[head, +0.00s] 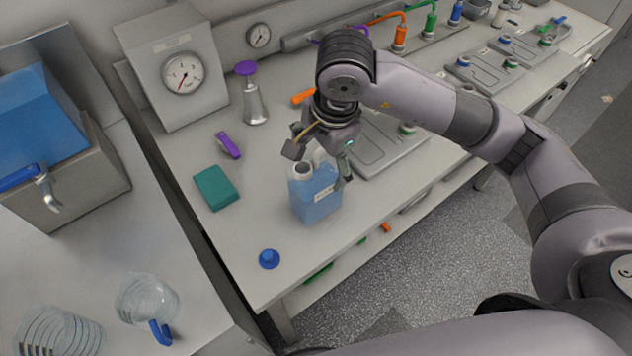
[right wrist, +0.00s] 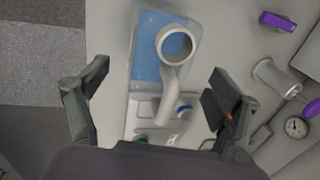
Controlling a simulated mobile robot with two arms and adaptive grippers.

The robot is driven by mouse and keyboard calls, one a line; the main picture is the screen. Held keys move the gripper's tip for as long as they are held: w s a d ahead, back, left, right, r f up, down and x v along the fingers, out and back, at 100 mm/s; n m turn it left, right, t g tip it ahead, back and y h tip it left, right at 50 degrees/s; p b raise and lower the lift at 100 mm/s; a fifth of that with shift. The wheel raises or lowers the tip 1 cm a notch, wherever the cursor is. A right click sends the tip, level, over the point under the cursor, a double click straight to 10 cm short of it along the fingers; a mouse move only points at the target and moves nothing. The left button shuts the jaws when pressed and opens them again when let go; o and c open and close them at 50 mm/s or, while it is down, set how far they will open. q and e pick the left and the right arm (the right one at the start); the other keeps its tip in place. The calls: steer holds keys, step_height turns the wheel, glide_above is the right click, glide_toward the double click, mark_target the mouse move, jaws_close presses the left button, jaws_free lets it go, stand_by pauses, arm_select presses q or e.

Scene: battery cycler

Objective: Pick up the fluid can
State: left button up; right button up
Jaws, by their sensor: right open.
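The fluid can (head: 315,196) is a translucent jug with blue liquid and a white label. It stands upright and uncapped on the bench. In the right wrist view the can (right wrist: 147,70) shows its round open mouth and its handle, which reaches down between the fingers. My right gripper (head: 318,165) is open above the can, with a finger on either side of its top. In the right wrist view the gripper (right wrist: 157,100) has both fingers apart, and neither visibly touches the can. My left gripper is not in view.
A blue cap (head: 269,259) lies near the bench's front edge. A teal block (head: 215,188) and a purple object (head: 228,145) lie left of the can. A grey tray (head: 385,148) is close on its right. A gauge box (head: 178,75) stands behind.

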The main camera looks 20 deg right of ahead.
steer(key=shift+w+f, duration=0.15)
steer(key=shift+f, duration=0.55)
steer(key=shift+w+f, duration=0.15)
steer(key=shift+f, duration=0.5)
steer(key=shift+c, duration=0.4)
jaws_close()
